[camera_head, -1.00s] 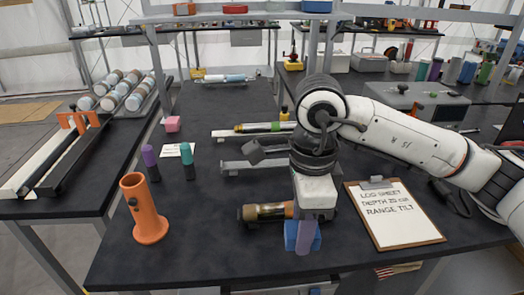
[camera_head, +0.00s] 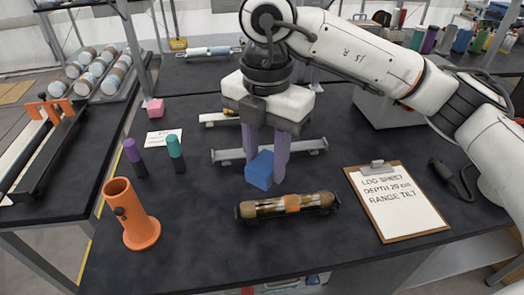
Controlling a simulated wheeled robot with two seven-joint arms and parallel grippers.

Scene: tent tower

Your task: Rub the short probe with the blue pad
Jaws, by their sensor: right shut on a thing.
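The blue pad (camera_head: 259,171) is held between the purple fingers of my right gripper (camera_head: 266,172), which is shut on it. The pad is just behind the brass-and-dark probe (camera_head: 270,209) in the front cradle; I cannot tell whether they touch. This probe lies level and has an orange band at its middle; I take it to be the short probe. My gripper points down and hides most of the rear rack (camera_head: 213,120) and what lies on it. My left gripper is not in view.
An empty grey rail (camera_head: 308,147) runs behind the pad. A clipboard (camera_head: 394,200) lies right. The table front is clear.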

